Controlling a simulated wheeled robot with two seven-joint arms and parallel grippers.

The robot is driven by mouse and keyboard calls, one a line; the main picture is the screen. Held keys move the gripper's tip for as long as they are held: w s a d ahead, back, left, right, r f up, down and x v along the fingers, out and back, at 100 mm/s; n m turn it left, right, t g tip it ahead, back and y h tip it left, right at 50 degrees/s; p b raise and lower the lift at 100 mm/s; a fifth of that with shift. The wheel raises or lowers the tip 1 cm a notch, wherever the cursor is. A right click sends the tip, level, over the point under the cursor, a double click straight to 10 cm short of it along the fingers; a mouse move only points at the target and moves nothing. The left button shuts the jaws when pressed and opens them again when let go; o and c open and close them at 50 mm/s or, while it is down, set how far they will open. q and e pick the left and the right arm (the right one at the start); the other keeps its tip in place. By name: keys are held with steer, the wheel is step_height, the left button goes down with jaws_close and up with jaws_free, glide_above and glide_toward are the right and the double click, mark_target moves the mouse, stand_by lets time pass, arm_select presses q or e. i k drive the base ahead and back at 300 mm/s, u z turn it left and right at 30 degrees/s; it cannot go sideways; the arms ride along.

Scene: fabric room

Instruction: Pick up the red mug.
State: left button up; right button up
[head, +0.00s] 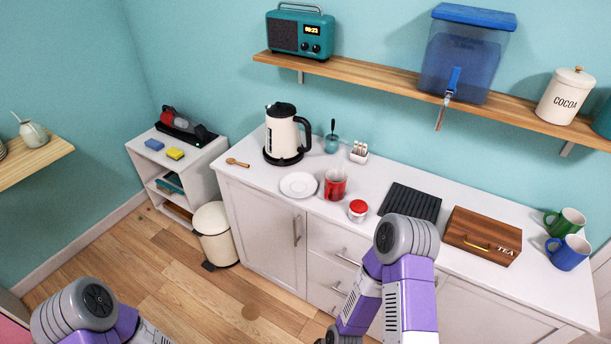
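The red mug (335,185) stands upright on the white counter (250,181), between a white saucer and a small jar with a red lid (358,210). It looks clear of both. My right arm shows at the lower middle, in front of the counter, with its forearm running down to the bottom edge. My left arm shows only at the bottom left corner. Neither gripper can be made out in the head view.
Left of the mug are the saucer (298,185) and a kettle (283,136). Right are a black rack (412,204), a wooden tea box (482,236), and green (566,221) and blue (568,252) mugs. A wooden shelf (390,80) hangs above. A bin (214,235) stands on the floor.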

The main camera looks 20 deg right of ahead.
mark_target(334, 192)
steer(key=z, duration=0.3)
steer(key=i, duration=0.75)
steer(key=z, duration=0.6)
